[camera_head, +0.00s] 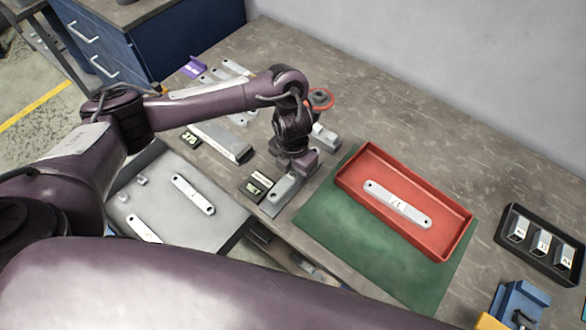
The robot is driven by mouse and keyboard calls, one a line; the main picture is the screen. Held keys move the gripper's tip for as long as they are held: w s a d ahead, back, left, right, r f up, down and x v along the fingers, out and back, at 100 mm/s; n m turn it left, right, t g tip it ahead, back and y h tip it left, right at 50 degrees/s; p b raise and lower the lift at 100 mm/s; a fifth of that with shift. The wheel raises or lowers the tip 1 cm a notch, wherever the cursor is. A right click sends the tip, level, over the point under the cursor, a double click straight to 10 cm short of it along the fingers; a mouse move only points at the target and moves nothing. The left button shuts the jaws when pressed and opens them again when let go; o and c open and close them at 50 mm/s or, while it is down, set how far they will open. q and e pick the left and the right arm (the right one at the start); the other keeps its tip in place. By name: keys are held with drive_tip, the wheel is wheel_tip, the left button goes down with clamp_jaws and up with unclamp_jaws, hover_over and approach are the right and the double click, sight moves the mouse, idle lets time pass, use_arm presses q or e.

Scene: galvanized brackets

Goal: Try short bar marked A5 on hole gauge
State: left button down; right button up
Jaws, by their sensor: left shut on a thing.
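My left gripper (297,166) points down over the middle of the table, left of the red tray. It is shut on a short bar, mostly hidden by the fingers; I cannot read any mark on it. Right below is a grey metal block (277,201), probably the hole gauge, beside small dark label blocks (256,184). I cannot tell whether the held bar touches it. A purple arm link of mine crosses the bottom of the view; my right gripper is not in view.
A red tray (456,238) holding a marked bar (398,204) stands on a green mat (330,235). A grey tray (222,213) with loose bars lies left. A black holder (511,246) with several small blocks is at right. More metal pieces (215,139) lie behind my arm.

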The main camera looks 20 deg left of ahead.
use_arm(q)
drive_tip(key=shift+f+b, duration=0.5)
drive_tip(key=shift+f, duration=0.1)
drive_tip(key=shift+f+b, duration=0.8)
drive_tip(key=shift+f, duration=0.05)
idle(1.0)
drive_tip(key=shift+r, duration=0.15)
idle(0.6)
drive_tip(key=shift+r+p, duration=1.8)
drive_tip(key=shift+r, duration=0.1)
drive_tip(key=shift+f, duration=0.2)
drive_tip(key=shift+f+b, duration=0.4)
drive_tip(key=shift+b, duration=0.2)
drive_tip(key=shift+f+b, duration=1.3)
drive_tip(key=shift+f, duration=0.15)
idle(0.6)
